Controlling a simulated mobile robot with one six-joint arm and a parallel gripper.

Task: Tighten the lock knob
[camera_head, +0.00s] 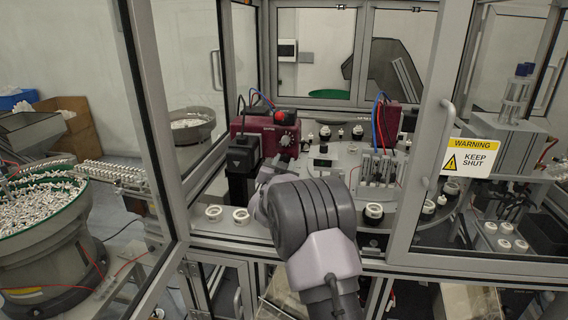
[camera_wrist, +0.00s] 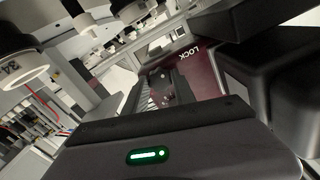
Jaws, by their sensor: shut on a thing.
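The dark red unit (camera_head: 262,127) stands behind my arm in the head view and carries a round dark knob (camera_head: 285,140) on its front. In the wrist view its red face (camera_wrist: 203,83) bears the word LOCK. My gripper (camera_wrist: 167,88) is shut on a small dark part just below that word, which I take to be the lock knob (camera_wrist: 168,84). The fingers hide most of it, so its turn angle cannot be read. In the head view my gripper (camera_head: 268,171) is low in front of the unit, its fingertips hard to make out.
A black device (camera_head: 241,172) stands close left of my gripper. White ring parts (camera_head: 240,215) sit along the front table edge. The cell's frame post (camera_head: 424,130) and door with a warning sign (camera_head: 469,157) are at right. A bowl feeder (camera_head: 40,215) is outside at left.

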